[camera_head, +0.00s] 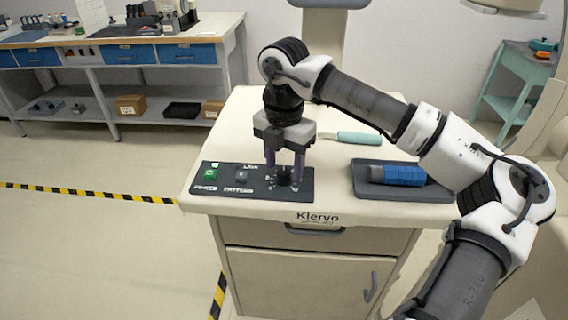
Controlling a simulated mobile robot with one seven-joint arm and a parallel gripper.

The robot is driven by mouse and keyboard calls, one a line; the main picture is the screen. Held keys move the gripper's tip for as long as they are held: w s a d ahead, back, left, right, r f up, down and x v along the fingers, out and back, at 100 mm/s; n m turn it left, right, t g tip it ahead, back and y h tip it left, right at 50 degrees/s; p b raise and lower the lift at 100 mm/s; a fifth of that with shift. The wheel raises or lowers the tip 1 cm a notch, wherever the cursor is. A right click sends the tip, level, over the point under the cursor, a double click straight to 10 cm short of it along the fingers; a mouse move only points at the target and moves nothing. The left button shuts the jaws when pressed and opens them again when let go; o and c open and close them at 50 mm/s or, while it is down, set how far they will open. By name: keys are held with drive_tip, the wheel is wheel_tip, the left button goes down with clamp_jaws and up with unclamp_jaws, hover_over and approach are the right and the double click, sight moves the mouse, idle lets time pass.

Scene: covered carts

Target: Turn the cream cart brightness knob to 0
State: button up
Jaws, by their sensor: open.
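The cream cart (330,224) stands in front of me, with "Klervo" on its front edge. A dark control panel (222,190) lies on its top at the front left, with a green button (210,174) and a small grey switch (241,176). A dark round knob (284,180) sits at the panel's right part. My gripper (284,172) points straight down over the knob, its purplish fingers open on either side of it. I cannot tell whether the fingers touch the knob. The knob's pointer and its scale marks are too small and too covered to read.
A dark tray (362,190) with a blue cylindrical object (404,175) lies right of the panel. A teal-handled tool (358,138) lies behind my gripper. A workbench (110,62) stands at the back left. Open floor with striped tape (90,193) lies left of the cart.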

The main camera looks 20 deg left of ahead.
drive_tip(key=shift+f, duration=0.85)
drive_tip(key=shift+c, duration=0.4)
drive_tip(key=c, duration=0.9)
